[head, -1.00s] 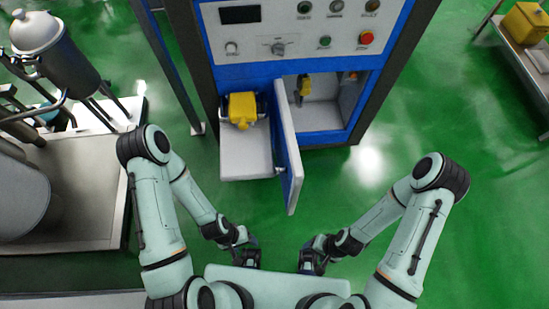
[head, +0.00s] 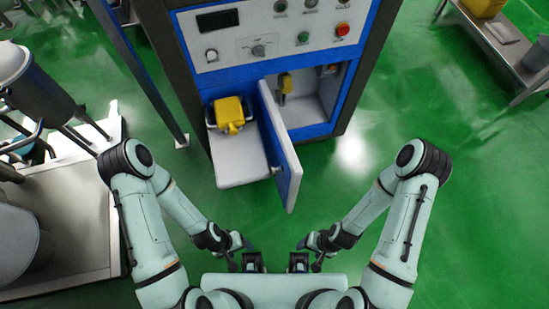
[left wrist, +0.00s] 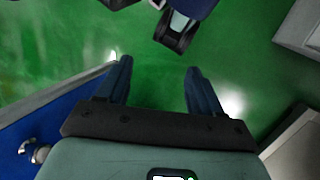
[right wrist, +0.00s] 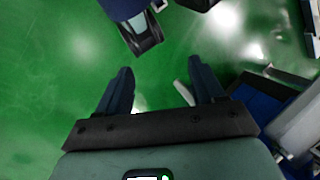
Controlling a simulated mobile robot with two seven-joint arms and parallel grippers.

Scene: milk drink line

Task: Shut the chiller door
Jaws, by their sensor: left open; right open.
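The chiller door (head: 281,146) stands open in the head view, swung out toward me from the blue and dark machine. Its pale edge and blue outer face show. The chiller opening (head: 305,101) is uncovered to its right, with a yellow-topped item (head: 285,84) inside. My left gripper (head: 253,260) and right gripper (head: 299,260) are low in the head view, on my side of the door and apart from it. Both are open. In the left wrist view my left fingers (left wrist: 158,85) hold nothing. In the right wrist view my right fingers (right wrist: 158,85) hold nothing.
A white shelf (head: 240,165) with a yellow object (head: 229,111) juts out left of the door. A metal bench (head: 75,215) stands at the left. Another metal table (head: 510,55) stands at the far right. Green floor (head: 350,170) is clear right of the door.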

